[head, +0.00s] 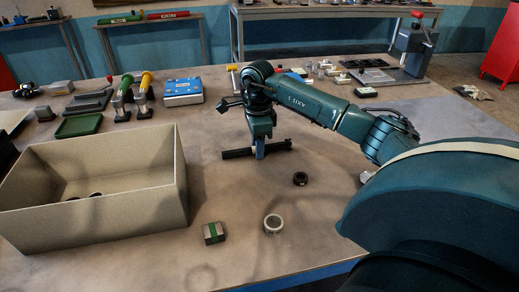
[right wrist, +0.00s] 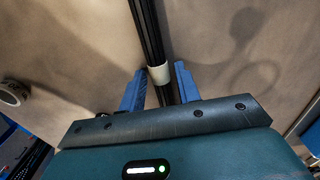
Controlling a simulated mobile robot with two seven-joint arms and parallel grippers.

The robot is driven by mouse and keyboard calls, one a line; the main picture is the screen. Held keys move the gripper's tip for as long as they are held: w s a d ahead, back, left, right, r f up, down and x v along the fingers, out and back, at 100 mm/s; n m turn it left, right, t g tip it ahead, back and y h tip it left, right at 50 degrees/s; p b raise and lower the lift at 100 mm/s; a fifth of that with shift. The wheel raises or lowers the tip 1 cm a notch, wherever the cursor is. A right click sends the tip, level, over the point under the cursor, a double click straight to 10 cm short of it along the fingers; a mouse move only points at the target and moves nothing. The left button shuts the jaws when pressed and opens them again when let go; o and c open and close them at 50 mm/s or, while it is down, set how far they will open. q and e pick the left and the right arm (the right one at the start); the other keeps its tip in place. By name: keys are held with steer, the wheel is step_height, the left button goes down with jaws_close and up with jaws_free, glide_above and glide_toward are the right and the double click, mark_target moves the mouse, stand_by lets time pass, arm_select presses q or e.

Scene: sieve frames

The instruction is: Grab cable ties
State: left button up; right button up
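The cable ties (head: 238,154) are a long black bundle lying on the table below my right gripper (head: 259,150) in the head view. In the right wrist view the bundle (right wrist: 147,25) runs up the picture, with a white band (right wrist: 159,75) around it. The two blue fingertips of my right gripper (right wrist: 160,68) stand on either side of the bundle at the band. A narrow gap shows between each finger and the bundle, so the gripper looks open around it. In the head view the gripper hides the bundle's middle. My left gripper is not in view.
A large beige bin (head: 100,215) stands at the left with small dark things inside. A white-rimmed roll (head: 274,224), a black ring (head: 300,178) and a green-banded block (head: 213,232) lie in front. Tools, a green tray (head: 79,126) and a blue box (head: 183,92) are farther back.

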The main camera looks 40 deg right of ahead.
jaws_close()
steer(key=shift+r, duration=0.1)
